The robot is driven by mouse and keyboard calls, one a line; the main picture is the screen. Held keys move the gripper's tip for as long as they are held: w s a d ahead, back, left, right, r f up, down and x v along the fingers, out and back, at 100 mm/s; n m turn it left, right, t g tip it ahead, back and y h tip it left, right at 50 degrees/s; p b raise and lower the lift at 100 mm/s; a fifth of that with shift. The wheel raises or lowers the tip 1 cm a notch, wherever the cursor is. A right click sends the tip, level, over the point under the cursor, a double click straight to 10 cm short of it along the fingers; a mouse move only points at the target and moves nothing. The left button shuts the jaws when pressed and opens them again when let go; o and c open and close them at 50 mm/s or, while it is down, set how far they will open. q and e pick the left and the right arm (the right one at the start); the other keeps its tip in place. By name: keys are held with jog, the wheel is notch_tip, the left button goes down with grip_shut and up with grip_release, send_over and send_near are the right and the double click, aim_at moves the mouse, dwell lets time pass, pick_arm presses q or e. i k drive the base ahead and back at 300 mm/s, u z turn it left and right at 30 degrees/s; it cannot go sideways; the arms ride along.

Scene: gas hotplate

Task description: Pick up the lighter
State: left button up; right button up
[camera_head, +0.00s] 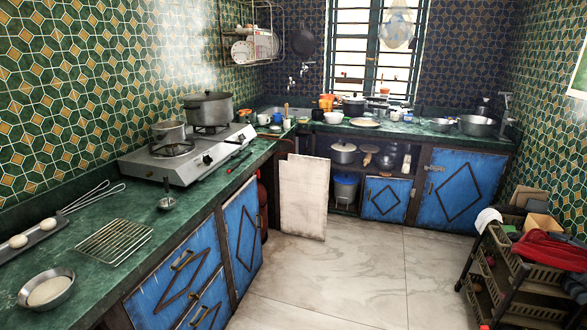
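A thin, long stick-like thing with a red end, which looks like the lighter (238,162), lies on the green counter (205,197) close to the front edge. It is just right of the silver gas hotplate (188,158), beside its front knobs, and is small in view. Neither of my grippers shows in the head view.
A ladle (167,196), wire rack (113,241), whisk (92,197) and bowl (46,289) lie on the near counter. Blue cabinets (242,235) stand below. A pale board (303,197) leans at the corner. A cart (525,270) stands right; the tiled floor (350,275) between is clear.

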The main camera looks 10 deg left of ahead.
aim_at(230, 170)
jog(key=z, duration=0.4)
jog(key=i, duration=1.5)
jog(key=u, duration=0.55)
